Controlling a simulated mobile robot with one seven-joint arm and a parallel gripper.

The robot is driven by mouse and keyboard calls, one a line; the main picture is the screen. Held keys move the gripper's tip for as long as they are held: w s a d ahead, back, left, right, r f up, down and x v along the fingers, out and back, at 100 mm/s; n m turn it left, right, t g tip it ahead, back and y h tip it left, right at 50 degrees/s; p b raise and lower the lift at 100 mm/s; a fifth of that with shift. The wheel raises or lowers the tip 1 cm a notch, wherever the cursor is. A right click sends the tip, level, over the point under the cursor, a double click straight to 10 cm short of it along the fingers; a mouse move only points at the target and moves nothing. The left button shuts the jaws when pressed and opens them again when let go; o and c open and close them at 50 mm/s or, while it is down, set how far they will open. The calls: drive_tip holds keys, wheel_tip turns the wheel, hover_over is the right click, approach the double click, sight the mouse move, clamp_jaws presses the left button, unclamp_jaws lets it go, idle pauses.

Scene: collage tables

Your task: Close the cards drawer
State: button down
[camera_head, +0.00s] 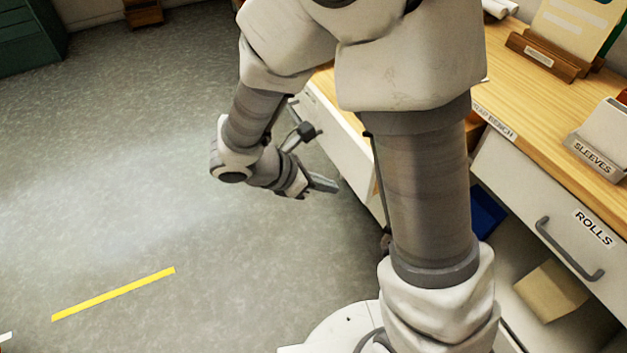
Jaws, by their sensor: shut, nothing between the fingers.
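No label reading "cards" is readable in this view. A white drawer front (332,112) shows at the left part of the wooden bench, behind my arm. Its label is hidden, so I cannot tell whether it is the cards drawer or how far it stands open. My gripper (325,184) is shut and empty, pointing right, in front of the lower bench side. I cannot tell whether it touches the bench. My arm covers much of the bench front.
The bench top (545,105) carries a SLEEVES holder (597,150) and a wooden card stand (545,56). The ROLLS drawer (560,215) is at right, with a cardboard box (550,290) and a blue bin (487,213) below. Open grey floor (130,180) lies left.

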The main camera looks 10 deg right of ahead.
sight(353, 181)
drive_tip(key=shift+w+d+f+b, duration=0.2)
drive_tip(key=shift+w+d+f, duration=0.15)
drive_tip(key=shift+d, duration=0.65)
drive_tip(key=shift+w+d+f+b, duration=0.2)
drive_tip(key=shift+w+d+f, duration=0.15)
drive_tip(key=shift+d, duration=0.6)
drive_tip(key=shift+w+d+f+b, duration=0.25)
drive_tip(key=shift+d+f, duration=0.15)
drive_tip(key=shift+d, duration=0.6)
drive_tip(key=w+d, duration=0.3)
drive_tip(key=d, duration=0.7)
drive_tip(key=w+d, duration=0.3)
drive_tip(key=d, duration=0.6)
drive_tip(key=w+d+p, duration=0.1)
drive_tip(key=w+d, duration=0.2)
drive_tip(key=d, duration=0.7)
drive_tip(key=shift+w+d, duration=0.3)
drive_tip(key=shift+d, duration=0.05)
drive_tip(key=shift+d+r, duration=0.1)
drive_tip(key=shift+d, duration=0.05)
drive_tip(key=shift+w+d+r, duration=0.1)
